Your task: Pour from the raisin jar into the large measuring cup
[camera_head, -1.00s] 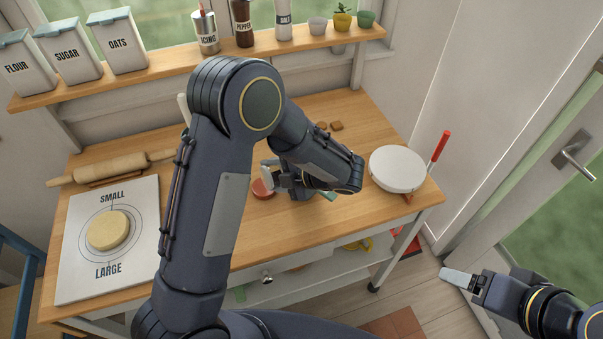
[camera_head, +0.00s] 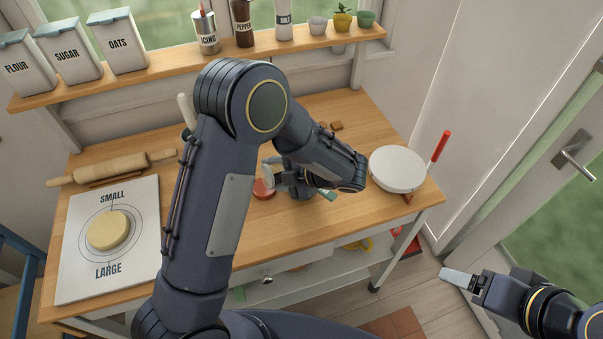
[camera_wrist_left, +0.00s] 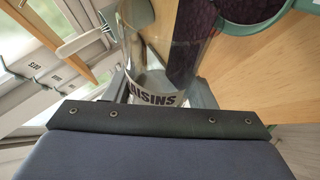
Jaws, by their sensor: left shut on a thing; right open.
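My left gripper (camera_head: 275,181) is shut on the raisin jar, low over the middle of the worktop. In the left wrist view the jar (camera_wrist_left: 150,75) is clear glass with a "RAISINS" label and is tilted. Dark raisins show toward its upper right part, and the glass near the label looks empty. A teal-rimmed cup (camera_wrist_left: 282,22) with dark contents shows at the top right of that view, close to the jar; I cannot read its size. In the head view my left arm hides most of the jar and cup. My right gripper (camera_head: 459,279) is open and empty, right of the worktop.
A round white pan-like thing (camera_head: 398,169) and a red handle (camera_head: 440,146) are at the right end. A reddish round thing (camera_head: 262,189) is beside the gripper.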

